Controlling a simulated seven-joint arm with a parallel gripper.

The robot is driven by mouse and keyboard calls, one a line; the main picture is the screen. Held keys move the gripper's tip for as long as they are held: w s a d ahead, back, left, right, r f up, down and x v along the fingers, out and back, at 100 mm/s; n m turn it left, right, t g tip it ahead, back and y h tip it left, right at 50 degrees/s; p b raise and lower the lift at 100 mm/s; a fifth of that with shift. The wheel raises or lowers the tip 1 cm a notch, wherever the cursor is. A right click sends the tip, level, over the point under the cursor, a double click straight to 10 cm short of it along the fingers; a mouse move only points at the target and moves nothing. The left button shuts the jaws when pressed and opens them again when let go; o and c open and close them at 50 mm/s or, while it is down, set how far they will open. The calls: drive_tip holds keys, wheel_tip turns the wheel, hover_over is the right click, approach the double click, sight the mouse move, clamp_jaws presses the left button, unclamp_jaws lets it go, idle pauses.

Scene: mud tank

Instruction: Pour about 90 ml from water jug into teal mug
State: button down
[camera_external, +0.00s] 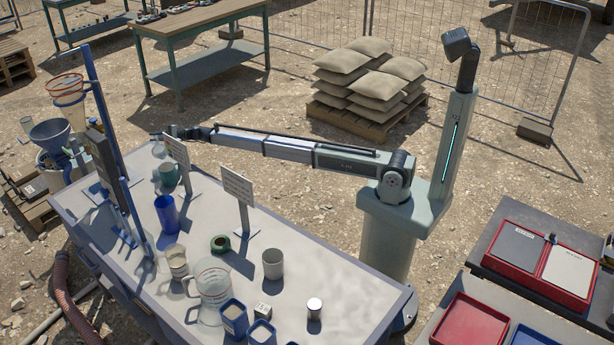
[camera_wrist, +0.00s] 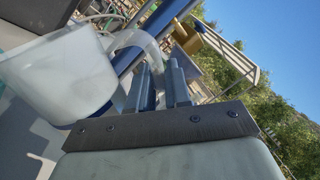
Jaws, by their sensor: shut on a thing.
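The water jug, a translucent vessel (camera_wrist: 55,75), fills the left of the wrist view, with its curved handle (camera_wrist: 145,42) running to my fingers. My gripper (camera_wrist: 166,88) is shut on that handle. In the external view my gripper (camera_external: 172,132) is at the far end of the bench, with the clear jug (camera_external: 158,149) just below and left of it. The teal mug (camera_external: 168,174) stands upright on the bench close below the jug. The wrist view is strongly rolled, so my gripper is tilted. I cannot make out a water stream or the mug's fill level.
A sign (camera_external: 178,151) stands right beside the mug, and another sign (camera_external: 238,188) is nearer. Blue posts (camera_external: 110,120) rise at left.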

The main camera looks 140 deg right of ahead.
sight(158, 147)
drive_tip(key=shift+w+a+r+n+t, duration=0.2)
drive_tip(key=shift+a+r+n, duration=0.25)
drive_tip(key=shift+r+n, duration=0.3)
drive_tip(key=shift+w+a+r+n+t, duration=0.15)
drive_tip(key=shift+a+r+n, duration=0.35)
drive_tip(key=shift+n, duration=0.35)
idle(1.5)
drive_tip(key=shift+d, duration=0.1)
drive_tip(key=d+f+m, duration=0.2)
drive_tip(key=m, duration=0.1)
drive_tip(key=shift+s+f, duration=0.3)
drive_tip(key=shift+f, duration=0.05)
drive_tip(key=shift+s+d+f+m+g+h, duration=0.1)
drive_tip(key=shift+d+f+m+g, duration=0.1)
drive_tip(key=shift+f+m, duration=0.3)
drive_tip(key=shift+s+d+f+m+g+h, duration=0.1)
drive_tip(key=shift+f+m+g, duration=0.25)
drive_tip(key=shift+m, duration=0.3)
drive_tip(key=shift+s+d+f+m+g+h, duration=0.1)
drive_tip(key=shift+d+f+m, duration=0.05)
drive_tip(key=shift+f+m, duration=0.4)
idle(0.4)
